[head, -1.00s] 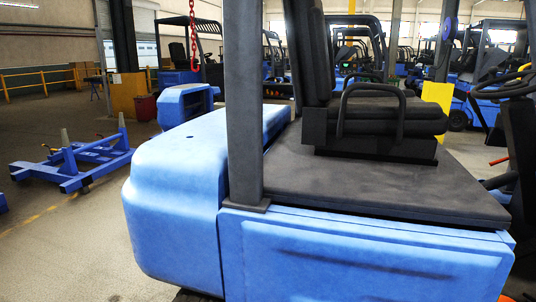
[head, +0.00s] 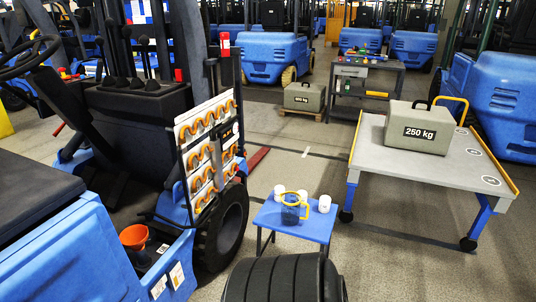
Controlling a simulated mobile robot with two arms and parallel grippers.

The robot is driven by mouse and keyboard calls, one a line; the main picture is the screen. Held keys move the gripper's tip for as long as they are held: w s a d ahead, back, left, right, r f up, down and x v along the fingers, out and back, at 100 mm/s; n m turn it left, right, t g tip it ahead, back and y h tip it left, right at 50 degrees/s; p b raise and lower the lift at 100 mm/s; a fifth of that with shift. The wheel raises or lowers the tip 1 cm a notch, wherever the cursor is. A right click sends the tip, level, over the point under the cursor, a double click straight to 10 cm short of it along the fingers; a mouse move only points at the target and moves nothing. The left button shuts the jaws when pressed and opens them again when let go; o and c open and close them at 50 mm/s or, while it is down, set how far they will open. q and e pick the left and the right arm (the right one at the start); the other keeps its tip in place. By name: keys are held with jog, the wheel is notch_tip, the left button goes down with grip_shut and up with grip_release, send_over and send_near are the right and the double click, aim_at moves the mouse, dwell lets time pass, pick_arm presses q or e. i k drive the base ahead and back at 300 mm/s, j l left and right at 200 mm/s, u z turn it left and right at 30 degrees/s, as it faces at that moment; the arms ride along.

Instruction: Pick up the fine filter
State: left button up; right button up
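No object in the head view is clearly marked as the fine filter. Several small white cylinders (head: 324,203) stand on a small blue table (head: 292,224) at lower centre, and I cannot tell whether one is the filter. A see-through jug with a yellow rim and handle (head: 291,208) stands among them and partly hides some. An orange funnel (head: 134,237) sits at the side step of the blue forklift at lower left. Neither of my grippers is in view.
A blue forklift (head: 60,245) fills the left. A black ribbed object (head: 284,280) stands in front of the small table. A grey cart (head: 378,150) bears a 250 kg weight (head: 418,128). A dark workbench (head: 367,85) stands behind. Floor between is clear.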

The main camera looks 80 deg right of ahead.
aim_at(324, 207)
jog(key=z, duration=3.1)
jog(key=i+l, duration=0.1)
